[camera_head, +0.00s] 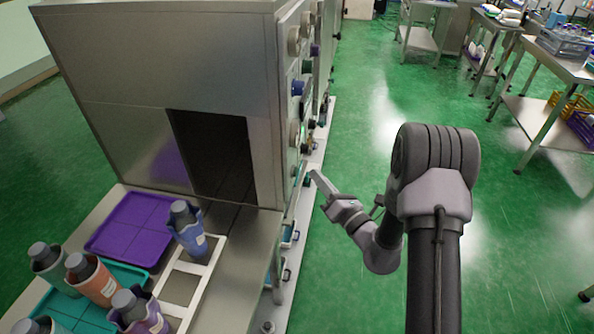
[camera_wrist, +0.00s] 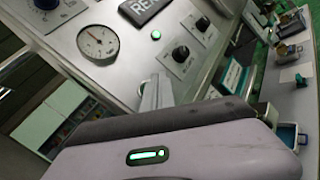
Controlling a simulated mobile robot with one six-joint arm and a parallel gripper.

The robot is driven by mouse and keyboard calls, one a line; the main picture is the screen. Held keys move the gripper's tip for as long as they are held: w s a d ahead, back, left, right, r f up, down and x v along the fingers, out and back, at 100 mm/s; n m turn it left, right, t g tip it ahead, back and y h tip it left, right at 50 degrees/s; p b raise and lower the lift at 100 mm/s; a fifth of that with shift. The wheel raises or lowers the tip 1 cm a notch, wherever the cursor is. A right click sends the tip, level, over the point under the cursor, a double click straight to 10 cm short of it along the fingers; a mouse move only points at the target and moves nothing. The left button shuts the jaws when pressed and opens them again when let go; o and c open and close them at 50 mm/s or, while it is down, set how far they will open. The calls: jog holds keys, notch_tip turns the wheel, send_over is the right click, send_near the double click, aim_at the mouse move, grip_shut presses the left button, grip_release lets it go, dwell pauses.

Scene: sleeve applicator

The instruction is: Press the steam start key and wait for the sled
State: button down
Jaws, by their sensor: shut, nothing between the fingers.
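The steel machine (camera_head: 160,60) has a dark tunnel opening (camera_head: 225,165) in its front. A white frame that looks like the sled (camera_head: 207,262) lies before the opening. A grey-capped bottle in a blue sleeve (camera_head: 190,236) stands at its far end, outside the tunnel. My gripper (camera_head: 318,180) is shut and empty beside the machine's right side panel. In the wrist view, the gripper's pale finger (camera_wrist: 156,93) points at the control panel (camera_wrist: 125,55). I cannot tell which is the steam start key, or whether the finger touches anything.
The panel also has a gauge (camera_wrist: 97,42), black knobs (camera_wrist: 181,53) and a partly hidden display (camera_wrist: 142,8). A purple tray (camera_head: 130,225) and a teal tray (camera_head: 125,272) with sleeved bottles lie left of the sled. Green floor (camera_head: 370,90) is free right of the machine.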

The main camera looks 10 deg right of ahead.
aim_at(295, 172)
jog(key=shift+w+a, duration=0.25)
jog(key=shift+a, duration=0.6)
dwell(1.4)
jog(key=shift+w+a, duration=0.15)
jog(key=shift+a, duration=0.25)
